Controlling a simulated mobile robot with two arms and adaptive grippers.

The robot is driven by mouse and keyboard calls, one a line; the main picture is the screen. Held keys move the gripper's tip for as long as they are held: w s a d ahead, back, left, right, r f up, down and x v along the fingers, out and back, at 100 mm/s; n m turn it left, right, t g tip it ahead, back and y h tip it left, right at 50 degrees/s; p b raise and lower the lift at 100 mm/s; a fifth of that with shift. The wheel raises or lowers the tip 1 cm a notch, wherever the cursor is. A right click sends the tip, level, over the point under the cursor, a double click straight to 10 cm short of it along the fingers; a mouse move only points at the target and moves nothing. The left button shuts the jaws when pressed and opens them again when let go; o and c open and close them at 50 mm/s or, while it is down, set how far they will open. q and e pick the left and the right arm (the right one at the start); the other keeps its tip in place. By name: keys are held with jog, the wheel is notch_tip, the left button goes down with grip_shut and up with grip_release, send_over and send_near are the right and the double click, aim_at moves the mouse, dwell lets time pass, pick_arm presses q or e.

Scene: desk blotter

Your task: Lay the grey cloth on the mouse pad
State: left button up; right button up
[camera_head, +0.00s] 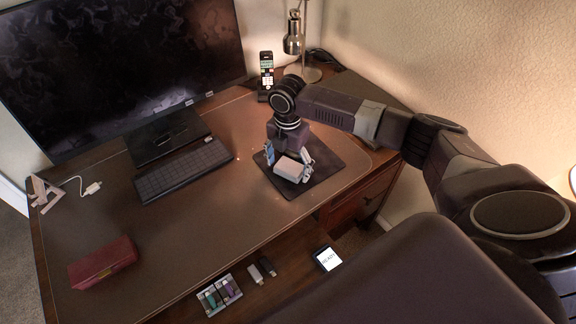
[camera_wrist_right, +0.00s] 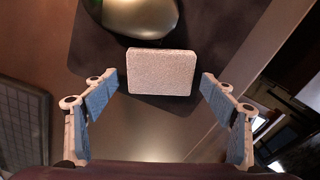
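The grey cloth (camera_head: 288,168) looks like a small, pale, folded block. It is at the front part of the dark mouse pad (camera_head: 338,165), and I cannot tell for sure whether it rests fully on it. In the right wrist view the cloth (camera_wrist_right: 161,73) overlaps the pad (camera_wrist_right: 228,30) close to its near edge. My right gripper (camera_head: 290,163) is over the pad, pointing down. In the wrist view its blue-padded fingers (camera_wrist_right: 160,95) stand open on both sides of the cloth, with gaps. My left gripper is not in view.
A shiny rounded mouse (camera_wrist_right: 140,14) sits on the pad just beyond the cloth. A keyboard (camera_head: 183,170) and monitor (camera_head: 120,70) are left of the pad. A phone (camera_head: 266,72) and lamp (camera_head: 293,40) stand behind. A red box (camera_head: 102,262) is at the front left.

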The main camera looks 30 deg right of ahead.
aim_at(288, 168)
jog(key=shift+r, duration=0.1)
notch_tip(288, 168, up, 12)
jog(key=b, duration=0.1)
dwell(0.5)
